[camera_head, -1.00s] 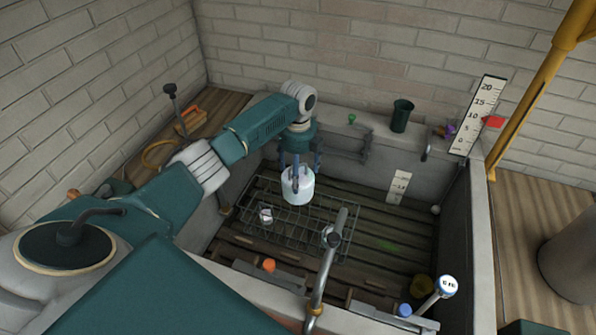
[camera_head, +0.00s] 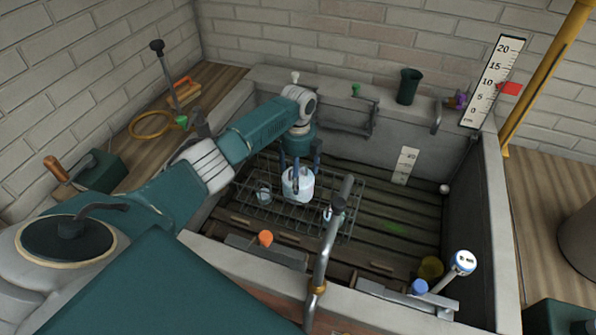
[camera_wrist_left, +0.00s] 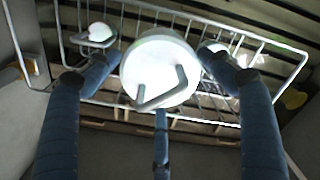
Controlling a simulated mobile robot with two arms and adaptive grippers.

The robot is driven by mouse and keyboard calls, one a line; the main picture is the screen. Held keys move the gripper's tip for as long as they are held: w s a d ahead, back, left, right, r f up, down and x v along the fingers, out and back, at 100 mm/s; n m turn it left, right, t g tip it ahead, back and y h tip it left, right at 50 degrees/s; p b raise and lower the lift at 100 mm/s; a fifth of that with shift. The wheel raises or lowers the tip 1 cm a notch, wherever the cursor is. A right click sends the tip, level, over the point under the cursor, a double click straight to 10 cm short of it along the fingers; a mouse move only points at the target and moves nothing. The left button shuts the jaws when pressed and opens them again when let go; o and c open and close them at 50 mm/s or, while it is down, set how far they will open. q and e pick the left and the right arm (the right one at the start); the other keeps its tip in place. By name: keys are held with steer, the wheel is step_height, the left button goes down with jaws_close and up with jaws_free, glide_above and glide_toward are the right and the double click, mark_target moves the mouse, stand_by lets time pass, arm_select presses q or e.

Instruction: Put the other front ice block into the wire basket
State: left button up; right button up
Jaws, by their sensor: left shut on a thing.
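My left gripper (camera_head: 298,181) points down and is shut on a white, rounded ice block (camera_head: 297,186). In the left wrist view this ice block (camera_wrist_left: 160,72) has a bent grey handle on top, with the gripper's dark blue fingers around it. The block is over the middle of the wire basket (camera_head: 357,200), apparently low at its rim; whether it touches the bottom is hidden. A smaller pale piece (camera_head: 264,194) is in the basket's left part, and another (camera_head: 334,214) shows partly behind the pipe at its right. My right gripper is not in view.
The basket sits in a deep grey trough with slatted boards (camera_head: 400,228). A curved metal pipe (camera_head: 326,245) rises in front of it. An orange knob (camera_head: 265,238) and a blue knob (camera_head: 419,286) are near the front wall. A green cup (camera_head: 409,86) stands on the back ledge.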

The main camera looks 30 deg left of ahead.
arm_select(q)
steer(key=shift+w+f+b, duration=0.1)
steer(key=shift+f+b, duration=1.75)
steer(key=shift+f, duration=0.9)
steer(key=o, duration=2)
steer(key=shift+s+f, duration=0.1)
steer(key=shift+s, duration=0.1)
steer(key=shift+w+r+p, duration=0.1)
steer(key=shift+r+p, duration=5.25)
steer(key=shift+r, duration=0.75)
